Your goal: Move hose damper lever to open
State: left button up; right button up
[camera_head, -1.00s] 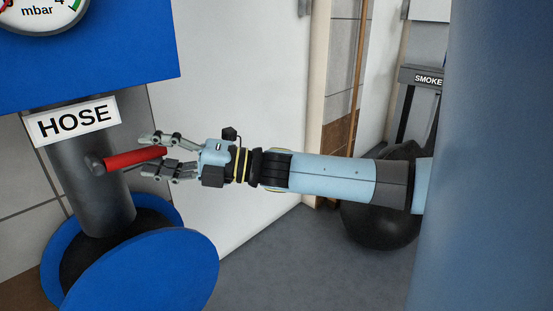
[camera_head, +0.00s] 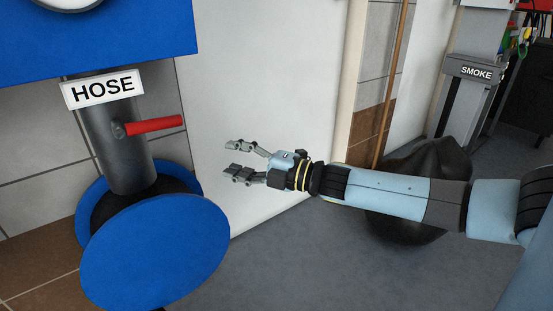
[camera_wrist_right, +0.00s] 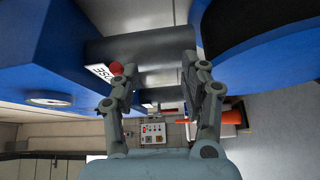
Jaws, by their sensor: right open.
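The hose damper lever (camera_head: 155,124) is a red handle on a dark grey pipe (camera_head: 122,160), below the HOSE label (camera_head: 102,89). It points right and slightly up in the head view. My right gripper (camera_head: 232,160) is open and empty, to the right of the lever's tip and a little lower, with a clear gap between them. In the right wrist view, the lever's red end (camera_wrist_right: 116,68) shows by the left finger of the open right gripper (camera_wrist_right: 158,66). My left gripper is not in view.
A blue housing (camera_head: 120,28) hangs above the pipe. A round blue disc (camera_head: 155,255) stands in front of the pipe's foot. A white wall panel (camera_head: 260,85) lies behind my gripper. A post with a SMOKE label (camera_head: 476,73) and a black bulky object (camera_head: 425,165) are at the right.

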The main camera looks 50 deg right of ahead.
jog(key=s+d+f+m+g+h+p, duration=0.1)
jog(key=s+d+f+m+h, duration=0.1)
jog(key=f, duration=0.5)
jog(key=s+d+f+m+g+h+p, duration=0.1)
jog(key=s+d+f+m+g+h, duration=0.1)
jog(key=f, duration=0.5)
jog(key=shift+s+f+m+h, duration=0.15)
jog(key=shift+s+m+h, duration=0.45)
jog(key=shift+s+m, duration=1.05)
jog(key=shift+w+d+m, duration=0.1)
jog(key=shift+w+m, duration=0.15)
jog(key=shift+w, duration=0.05)
